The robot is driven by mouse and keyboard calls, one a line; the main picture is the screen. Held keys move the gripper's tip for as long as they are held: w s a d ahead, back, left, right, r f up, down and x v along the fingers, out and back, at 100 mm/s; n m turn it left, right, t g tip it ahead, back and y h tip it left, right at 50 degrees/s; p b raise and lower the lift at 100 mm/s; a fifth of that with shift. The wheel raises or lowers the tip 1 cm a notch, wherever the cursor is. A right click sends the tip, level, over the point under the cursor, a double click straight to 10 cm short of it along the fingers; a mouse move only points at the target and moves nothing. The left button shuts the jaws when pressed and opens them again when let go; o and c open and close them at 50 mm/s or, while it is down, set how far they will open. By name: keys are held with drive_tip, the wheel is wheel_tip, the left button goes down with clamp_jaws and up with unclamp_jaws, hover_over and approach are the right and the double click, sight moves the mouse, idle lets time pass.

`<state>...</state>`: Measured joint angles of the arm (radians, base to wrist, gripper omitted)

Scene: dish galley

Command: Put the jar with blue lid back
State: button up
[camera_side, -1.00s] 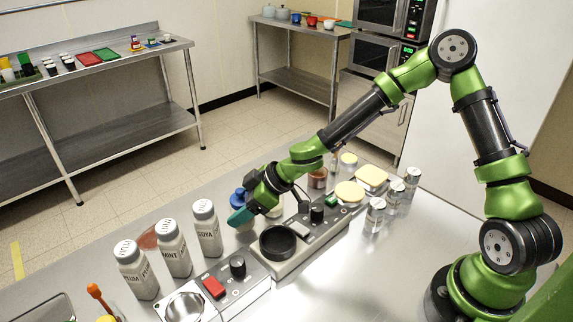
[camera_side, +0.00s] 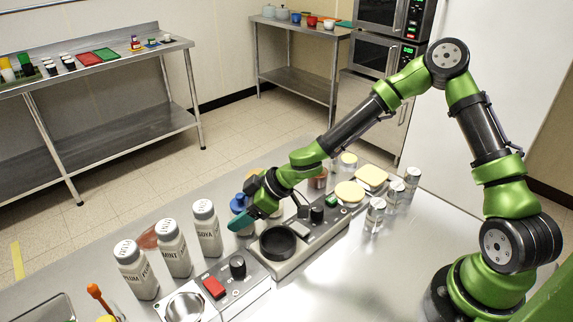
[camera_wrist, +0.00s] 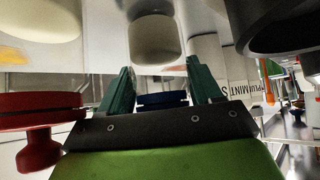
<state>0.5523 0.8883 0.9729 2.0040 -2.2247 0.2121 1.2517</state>
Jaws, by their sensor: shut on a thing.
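The jar with the blue lid (camera_side: 239,203) stands out at the far side of my gripper (camera_side: 243,222) in the side view, partly hidden by the fingers. In the wrist view, its blue lid (camera_wrist: 162,99) shows between the two teal fingers of my gripper (camera_wrist: 160,88), which are shut on it. Most of the jar body is hidden, so I cannot tell whether its base touches the counter.
Three white bottles (camera_side: 207,228) stand left of my gripper. A device with a black round cup (camera_side: 278,243) is close on the right. Yellow-lidded containers (camera_side: 350,193) and several metal cans (camera_side: 375,214) stand farther right. A red object (camera_wrist: 38,118) is at left in the wrist view.

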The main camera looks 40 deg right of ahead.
drive_tip(key=shift+d+f, duration=0.1)
drive_tip(key=shift+f, duration=0.15)
drive_tip(key=o, duration=1.5)
drive_tip(key=shift+d+f, duration=0.1)
drive_tip(key=shift+f, duration=0.05)
drive_tip(key=shift+c, duration=0.2)
